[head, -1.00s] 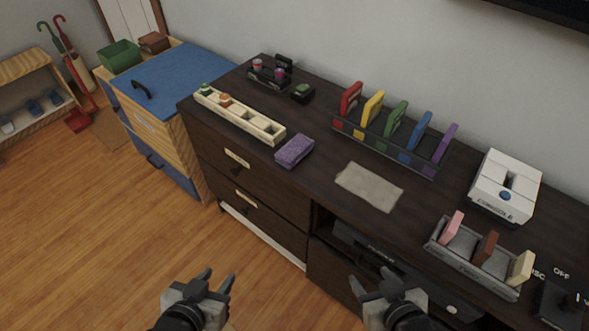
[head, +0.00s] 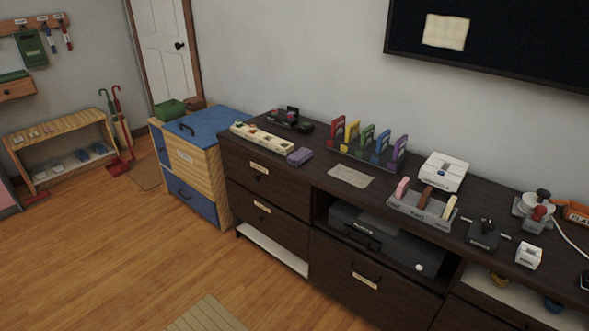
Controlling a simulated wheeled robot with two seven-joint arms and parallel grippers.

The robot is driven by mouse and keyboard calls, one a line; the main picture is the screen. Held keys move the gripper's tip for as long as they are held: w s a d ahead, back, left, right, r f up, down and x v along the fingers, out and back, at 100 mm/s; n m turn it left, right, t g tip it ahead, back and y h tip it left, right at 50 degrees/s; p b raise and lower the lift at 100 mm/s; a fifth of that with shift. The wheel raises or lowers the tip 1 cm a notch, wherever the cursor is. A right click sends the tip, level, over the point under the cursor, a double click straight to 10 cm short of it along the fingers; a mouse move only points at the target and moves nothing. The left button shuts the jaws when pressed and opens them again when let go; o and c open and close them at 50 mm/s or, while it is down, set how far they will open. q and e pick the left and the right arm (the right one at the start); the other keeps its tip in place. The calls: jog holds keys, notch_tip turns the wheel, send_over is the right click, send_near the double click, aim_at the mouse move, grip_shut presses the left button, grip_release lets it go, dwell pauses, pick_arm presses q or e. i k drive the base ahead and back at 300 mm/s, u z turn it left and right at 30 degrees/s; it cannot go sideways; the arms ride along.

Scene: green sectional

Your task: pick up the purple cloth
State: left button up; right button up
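The purple cloth (head: 300,157) is a small folded block on the front edge of the dark dresser top (head: 318,176). It lies between the cream slotted tray (head: 262,137) and a flat beige cloth (head: 351,176). Neither of my grippers shows in the head view now, so their state is hidden.
A rack of coloured cards (head: 367,145) stands behind the cloth. A grey tray with pink, brown and cream pieces (head: 421,207) and a white box (head: 444,171) are to the right. A blue-topped cabinet (head: 195,160) adjoins the dresser's left end. Open wooden floor (head: 130,270) lies in front.

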aim_at(296, 160)
jog(key=u, duration=0.55)
jog(key=i, duration=1.9)
jog(key=z, duration=0.65)
